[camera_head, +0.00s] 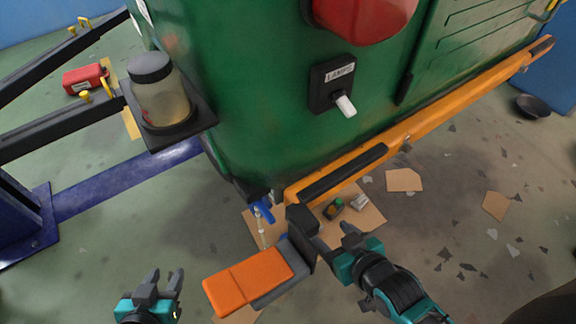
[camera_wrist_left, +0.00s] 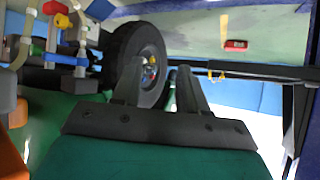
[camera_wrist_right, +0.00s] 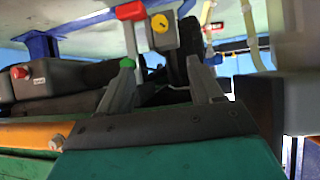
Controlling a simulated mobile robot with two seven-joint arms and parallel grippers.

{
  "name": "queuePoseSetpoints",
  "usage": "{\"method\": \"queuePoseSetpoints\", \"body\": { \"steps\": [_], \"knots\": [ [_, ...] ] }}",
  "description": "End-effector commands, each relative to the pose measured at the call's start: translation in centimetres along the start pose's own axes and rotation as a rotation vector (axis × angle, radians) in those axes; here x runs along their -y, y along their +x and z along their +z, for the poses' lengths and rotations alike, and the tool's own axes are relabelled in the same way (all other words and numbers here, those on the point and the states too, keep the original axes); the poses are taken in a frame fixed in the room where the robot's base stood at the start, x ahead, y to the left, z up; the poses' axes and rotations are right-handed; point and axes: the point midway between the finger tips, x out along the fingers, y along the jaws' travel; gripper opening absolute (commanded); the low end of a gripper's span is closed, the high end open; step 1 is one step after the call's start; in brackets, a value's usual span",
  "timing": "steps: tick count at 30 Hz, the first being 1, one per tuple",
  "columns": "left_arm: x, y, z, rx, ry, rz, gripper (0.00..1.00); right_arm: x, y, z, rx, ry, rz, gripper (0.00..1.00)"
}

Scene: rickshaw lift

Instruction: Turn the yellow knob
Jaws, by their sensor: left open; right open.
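The yellow knob (camera_wrist_right: 160,23) is a round disc with a dark mark, on a grey box under the vehicle in the right wrist view. It lies beyond and just above my right gripper (camera_wrist_right: 163,50), apart from it. The right gripper is open and empty. A yellow part that looks like the same knob shows in the left wrist view (camera_wrist_left: 62,21), at the upper left. My left gripper (camera_wrist_left: 160,70) is open and empty, pointing toward a black wheel. In the head view, the left gripper (camera_head: 163,284) is at the bottom left and the knob is hidden.
The green vehicle (camera_head: 255,110) with an orange side rail (camera_head: 450,100) fills the upper middle. An orange step (camera_head: 250,280) sticks out between my grippers. A red lever (camera_wrist_right: 130,11) and green knob (camera_wrist_right: 127,63) are near the yellow knob. Cardboard pieces (camera_head: 404,180) lie on the floor.

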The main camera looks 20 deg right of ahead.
Motion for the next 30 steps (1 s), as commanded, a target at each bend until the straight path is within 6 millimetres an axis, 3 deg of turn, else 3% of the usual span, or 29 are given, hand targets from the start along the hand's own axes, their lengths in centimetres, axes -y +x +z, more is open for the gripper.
{"method": "queuePoseSetpoints", "body": {
  "steps": [7, 15, 23, 30],
  "knots": [
    [-1.4, 4.2, 5.6, 0.019, -0.008, 0.031, 0.43, 1.4, 5.9, 5.1, -0.245, -0.022, -0.111, 0.65],
    [-2.5, 7.4, 7.0, -0.017, -0.010, 0.064, 0.43, -0.7, 9.0, 9.2, -0.504, -0.022, -0.135, 0.65],
    [-2.7, 7.7, 6.8, -0.025, -0.006, 0.071, 0.43, -1.9, 9.5, 9.4, -0.581, -0.021, -0.120, 0.65],
    [-2.7, 8.1, 7.4, -0.025, -0.005, 0.072, 0.43, -1.4, 12.7, 7.2, -0.585, -0.021, -0.120, 0.65]
  ]
}}
